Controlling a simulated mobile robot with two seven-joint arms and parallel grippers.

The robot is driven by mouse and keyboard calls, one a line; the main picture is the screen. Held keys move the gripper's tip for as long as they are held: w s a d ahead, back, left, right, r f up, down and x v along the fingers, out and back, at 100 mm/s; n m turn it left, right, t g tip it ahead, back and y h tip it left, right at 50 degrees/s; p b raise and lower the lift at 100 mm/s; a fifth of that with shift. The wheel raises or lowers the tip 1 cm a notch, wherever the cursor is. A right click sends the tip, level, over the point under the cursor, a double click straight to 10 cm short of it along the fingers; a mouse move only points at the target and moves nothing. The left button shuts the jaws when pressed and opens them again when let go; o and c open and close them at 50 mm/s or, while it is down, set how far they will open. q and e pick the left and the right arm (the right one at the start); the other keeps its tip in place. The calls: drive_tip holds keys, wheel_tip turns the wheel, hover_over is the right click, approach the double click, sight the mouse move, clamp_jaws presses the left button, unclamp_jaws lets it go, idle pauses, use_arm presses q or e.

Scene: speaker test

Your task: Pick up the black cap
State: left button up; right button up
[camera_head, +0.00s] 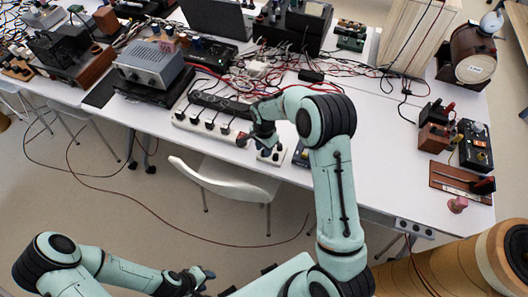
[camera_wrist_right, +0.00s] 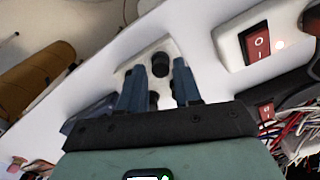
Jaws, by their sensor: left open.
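Two short black caps stand on a small white block (camera_wrist_right: 138,64) at the table edge. In the right wrist view one black cap (camera_wrist_right: 160,57) shows between the fingertips, with another dark round part just below it. My right gripper (camera_wrist_right: 158,68) is open around this spot, its blue fingers apart on either side. I cannot tell if a finger touches the cap. In the head view my right gripper (camera_head: 258,140) is low over the white block (camera_head: 271,155), partly hiding it. My left gripper (camera_head: 203,278) is open and empty at the bottom, away from the table.
A white power strip (camera_head: 205,124) lies left of the block, and a red switch (camera_wrist_right: 258,43) shows near it in the wrist view. Tangled wires (camera_head: 290,65) cover the table behind. A white chair (camera_head: 225,180) stands below the edge.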

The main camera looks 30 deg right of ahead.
drive_tip(key=shift+f, duration=0.85)
clamp_jaws()
use_arm(q)
drive_tip(key=shift+w, duration=0.1)
drive_tip(key=shift+w+r+p, duration=0.4)
drive_tip(key=shift+w+r, duration=0.05)
drive_tip(key=shift+r, duration=0.1)
use_arm(e)
wheel_tip(320, 180, up, 20)
drive_tip(key=shift+r, duration=0.15)
use_arm(q)
drive_tip(key=w+r+p, duration=0.1)
drive_tip(key=w+r, duration=0.1)
drive_tip(key=shift+w+r+p, duration=0.15)
drive_tip(key=shift+w+p, duration=0.2)
drive_tip(key=shift+w, duration=0.05)
use_arm(e)
wheel_tip(320, 180, up, 4)
drive_tip(key=shift+w+f, duration=0.1)
drive_tip(key=shift+f, duration=0.05)
